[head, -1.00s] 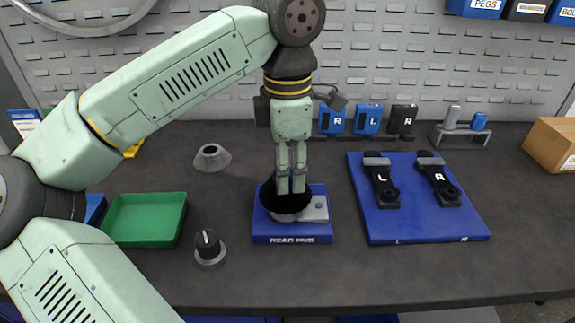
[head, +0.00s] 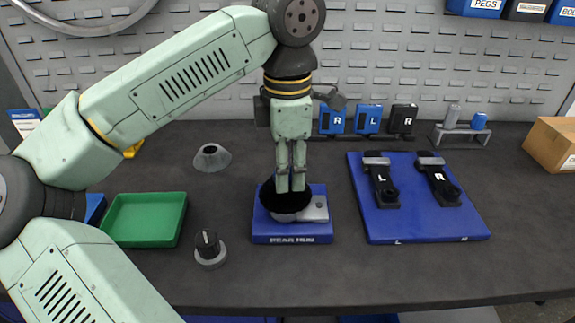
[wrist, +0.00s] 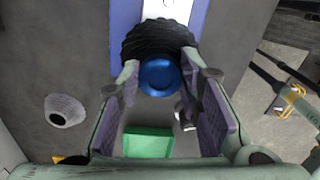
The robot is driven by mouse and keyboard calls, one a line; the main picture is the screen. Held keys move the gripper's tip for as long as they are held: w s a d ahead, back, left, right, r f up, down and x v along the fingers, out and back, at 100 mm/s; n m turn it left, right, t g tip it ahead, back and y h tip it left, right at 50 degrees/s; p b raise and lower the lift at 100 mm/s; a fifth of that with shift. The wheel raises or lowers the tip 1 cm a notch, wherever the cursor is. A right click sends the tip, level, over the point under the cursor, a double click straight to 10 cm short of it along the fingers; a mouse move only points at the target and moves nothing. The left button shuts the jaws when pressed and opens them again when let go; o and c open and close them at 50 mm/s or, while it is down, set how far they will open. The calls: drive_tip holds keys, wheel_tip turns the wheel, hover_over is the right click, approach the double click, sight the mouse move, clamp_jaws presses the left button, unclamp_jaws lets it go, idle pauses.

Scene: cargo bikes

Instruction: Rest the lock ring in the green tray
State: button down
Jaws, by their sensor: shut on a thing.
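The lock ring (wrist: 160,76), as far as I can tell, is the round blue piece at the middle of a black ribbed cassette (wrist: 143,42). My gripper (wrist: 161,73) is shut on it, one fingertip at each side. In the head view my gripper (head: 290,189) points straight down at the black cassette (head: 285,203) on the blue rear hub stand (head: 292,239); the ring is hidden there. I cannot tell whether the ring is still touching the cassette. The green tray (head: 145,220) is empty, left of the stand; it also shows in the wrist view (wrist: 148,142).
A black-topped knob on a grey base (head: 208,249) and a grey cone (head: 211,158) stand between tray and stand. A blue board (head: 425,221) with tools marked L and R lies right. Blue and black blocks (head: 367,119) stand behind. The front of the table is clear.

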drive_tip(key=shift+r, duration=0.15)
idle(0.3)
drive_tip(key=shift+r+p, duration=1.4)
drive_tip(key=shift+r, duration=0.5)
